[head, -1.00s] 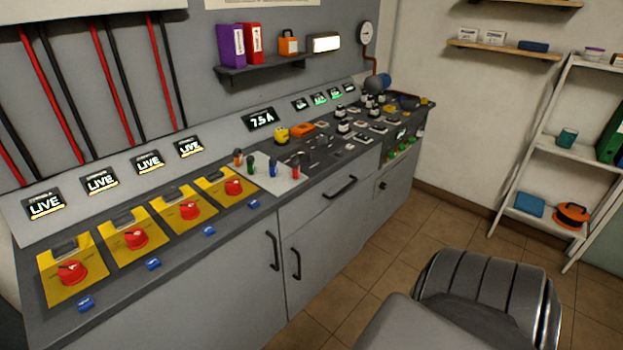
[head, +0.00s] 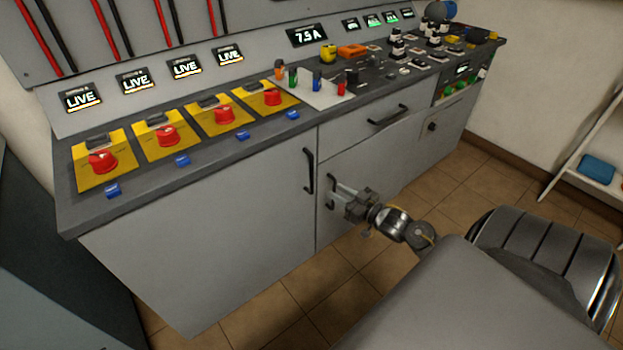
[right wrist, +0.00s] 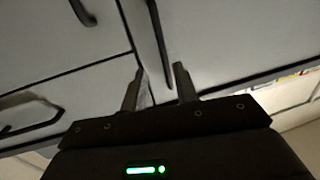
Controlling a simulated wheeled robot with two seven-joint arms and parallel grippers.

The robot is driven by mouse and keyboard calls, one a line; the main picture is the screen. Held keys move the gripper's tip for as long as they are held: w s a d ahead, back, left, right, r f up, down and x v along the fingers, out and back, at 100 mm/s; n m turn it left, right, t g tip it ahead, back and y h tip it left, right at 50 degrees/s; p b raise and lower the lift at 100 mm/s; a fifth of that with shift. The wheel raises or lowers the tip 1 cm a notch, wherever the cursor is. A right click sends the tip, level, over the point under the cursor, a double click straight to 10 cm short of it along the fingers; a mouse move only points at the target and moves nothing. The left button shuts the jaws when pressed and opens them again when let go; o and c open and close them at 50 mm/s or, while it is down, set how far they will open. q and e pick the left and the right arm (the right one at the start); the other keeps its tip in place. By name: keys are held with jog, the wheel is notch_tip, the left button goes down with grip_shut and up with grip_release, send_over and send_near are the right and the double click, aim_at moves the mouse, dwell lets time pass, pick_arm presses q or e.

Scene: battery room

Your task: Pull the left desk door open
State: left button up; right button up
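The left desk door (head: 215,225) is a large grey panel, closed, with a dark upright bar handle (head: 308,170) near its right edge. My right gripper (head: 335,192) is in front of the desk, a little right of that handle in the head view, overlapping the area of the right door's handle. In the right wrist view its two fingers (right wrist: 159,80) are spread apart and empty. The left door's handle (right wrist: 158,42) appears between them there, just beside the door seam; whether it is within fingertip depth I cannot tell. My left gripper is not in view.
The right door (head: 365,165) and a drawer with a bar handle (head: 388,115) are beside the left door. Red rotary switches on yellow plates line the desk top. Tiled floor (head: 270,320) is free before the desk.

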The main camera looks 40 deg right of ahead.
notch_tip(320, 180, up, 2)
send_over(312, 191)
jog(key=shift+w+d, duration=0.2)
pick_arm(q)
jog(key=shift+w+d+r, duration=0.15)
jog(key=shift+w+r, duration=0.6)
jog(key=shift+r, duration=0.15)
pick_arm(e)
jog(key=shift+w, duration=0.1)
jog(key=shift+c, duration=0.3)
grip_shut()
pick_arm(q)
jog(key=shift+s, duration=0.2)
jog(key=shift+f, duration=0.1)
